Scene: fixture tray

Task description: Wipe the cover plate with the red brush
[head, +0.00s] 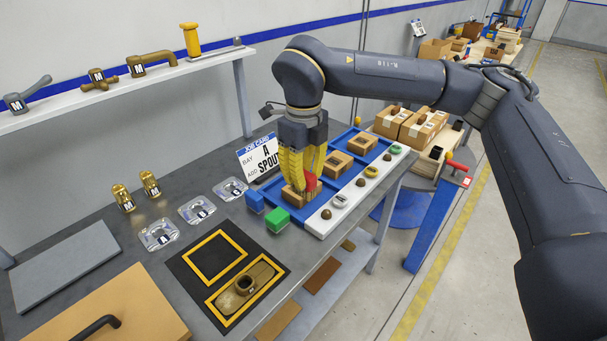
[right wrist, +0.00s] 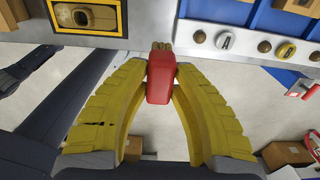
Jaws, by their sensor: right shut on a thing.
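The cover plate (head: 245,284) is a brown, brass-toned plate with a raised oval collar and a hole. It lies inside the nearer yellow frame on the black mat, and also shows at the top left of the right wrist view (right wrist: 88,17). My right gripper (head: 304,184) is shut on the red brush (right wrist: 160,85), whose tan bristle end points away from the fingers. In the head view the brush (head: 311,184) is partly hidden by the yellow fingers. The gripper is over the blue tray, up and right of the plate and apart from it. My left gripper is not seen.
The blue tray (head: 343,138) holds small cardboard boxes. A white strip (head: 322,222) with several round knobs runs along its front. Blue (head: 254,201) and green (head: 277,219) blocks stand between tray and mat. Clear holders (head: 197,209) and brass fittings (head: 123,198) are behind the mat.

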